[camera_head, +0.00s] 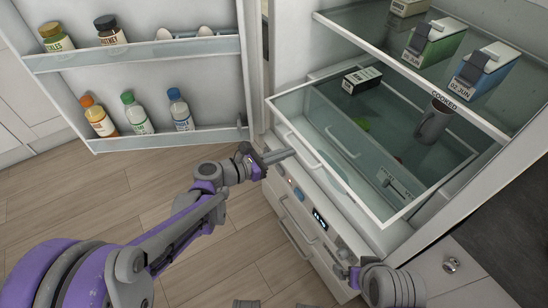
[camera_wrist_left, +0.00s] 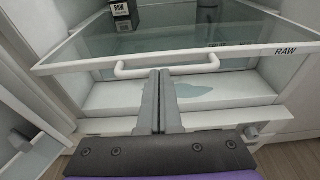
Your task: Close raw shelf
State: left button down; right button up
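The raw shelf (camera_head: 322,172) is a glass shelf with a white frame, pulled out of the open fridge. In the left wrist view its white front rail (camera_wrist_left: 245,52) carries the label RAW and a white handle (camera_wrist_left: 200,68). The handle (camera_head: 298,145) also shows in the head view. My left gripper (camera_head: 291,153) is at this handle. Its two fingers (camera_wrist_left: 160,75) lie together with nothing seen between them, tips at the bar; contact is unclear. My right gripper (camera_head: 348,264) is low at right, partly hidden, its fingers unclear.
A dark carton (camera_head: 362,79) and a grey mug (camera_head: 433,121) are in the raw shelf area. The cooked shelf (camera_head: 450,97) above bears cartons. The open fridge door (camera_head: 160,85), with bottles and jars, stands left. A lower drawer (camera_head: 290,225) is below; wooden floor is clear.

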aim_at(344, 124)
pick_arm(q)
jog(key=r+x, duration=0.1)
jog(key=x, duration=0.5)
jog(key=r+x, duration=0.1)
jog(key=x, duration=0.6)
jog(key=r+x, duration=0.1)
jog(key=x, duration=0.5)
jog(key=shift+w+d+r, duration=0.3)
jog(key=shift+w+d, duration=0.1)
jog(key=shift+d, duration=0.15)
jog(key=shift+w+d, duration=0.15)
jog(key=shift+d, duration=0.05)
jog(key=shift+r, duration=0.15)
jog(key=shift+d, duration=0.1)
jog(key=shift+r, duration=0.1)
